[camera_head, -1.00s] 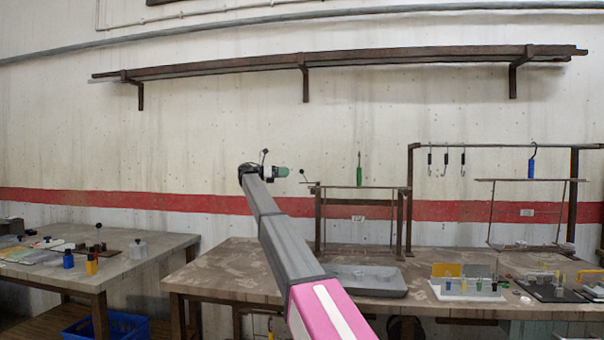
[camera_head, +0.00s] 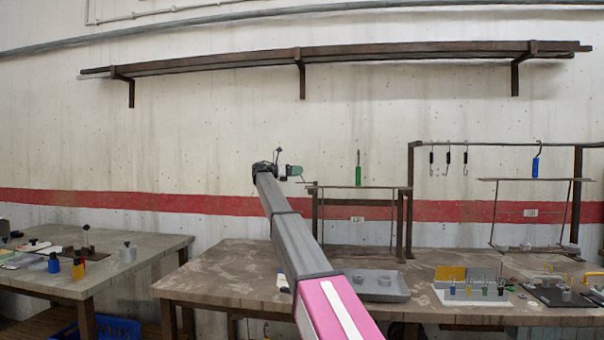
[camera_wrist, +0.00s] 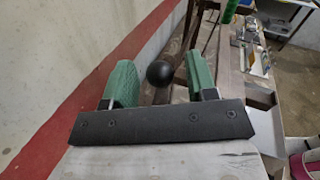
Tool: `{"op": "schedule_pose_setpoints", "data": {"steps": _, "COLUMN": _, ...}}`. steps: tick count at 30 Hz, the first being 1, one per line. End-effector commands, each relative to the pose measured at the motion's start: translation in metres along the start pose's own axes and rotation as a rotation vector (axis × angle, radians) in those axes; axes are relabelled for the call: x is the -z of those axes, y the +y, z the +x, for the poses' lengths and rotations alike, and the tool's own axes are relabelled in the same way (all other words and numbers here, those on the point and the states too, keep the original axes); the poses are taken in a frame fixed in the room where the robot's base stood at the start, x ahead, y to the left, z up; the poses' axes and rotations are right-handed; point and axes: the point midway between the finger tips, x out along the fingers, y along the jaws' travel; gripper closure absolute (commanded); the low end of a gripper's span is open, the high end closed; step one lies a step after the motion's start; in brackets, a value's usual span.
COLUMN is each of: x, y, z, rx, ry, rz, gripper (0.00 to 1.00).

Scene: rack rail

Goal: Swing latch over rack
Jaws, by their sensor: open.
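The rack (camera_head: 335,188) is a dark metal frame standing on the workbench, with a thin top rail. A green-handled tool (camera_head: 358,176) stands upright at its top. My gripper (camera_head: 297,171) is just left of the rack's upper left corner. In the wrist view, my gripper (camera_wrist: 161,66) has its two green fingers spread apart. The latch's round black knob (camera_wrist: 160,73) shows in the gap between them, apart from both fingers. In the head view the knob is hidden at my gripper; only a short piece of the thin latch rod (camera_head: 308,182) shows.
A taller frame (camera_head: 480,144) with hooks and a blue-handled tool (camera_head: 535,168) stands to the right. A grey tray (camera_head: 395,292) and a holder of small tools (camera_head: 470,293) lie on the bench (camera_head: 215,278). A long wall shelf (camera_head: 220,66) runs above.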

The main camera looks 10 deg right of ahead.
Motion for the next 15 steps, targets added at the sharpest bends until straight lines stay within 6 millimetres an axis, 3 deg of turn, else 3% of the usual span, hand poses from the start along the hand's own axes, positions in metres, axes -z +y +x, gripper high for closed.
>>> {"op": "schedule_pose_setpoints", "data": {"steps": 6, "x": 0.0, "y": 0.0, "z": 0.023, "rx": -0.001, "ry": 0.0, "rz": 0.0, "gripper": 0.48}}
{"op": "schedule_pose_setpoints", "data": {"steps": 14, "x": 0.0, "y": 0.0, "z": 0.025, "rx": -0.001, "ry": 0.0, "rz": 0.0, "gripper": 0.48}}
{"op": "schedule_pose_setpoints", "data": {"steps": 15, "x": 0.0, "y": 0.0, "z": 0.025, "rx": -0.001, "ry": 0.0, "rz": 0.0, "gripper": 0.58}}
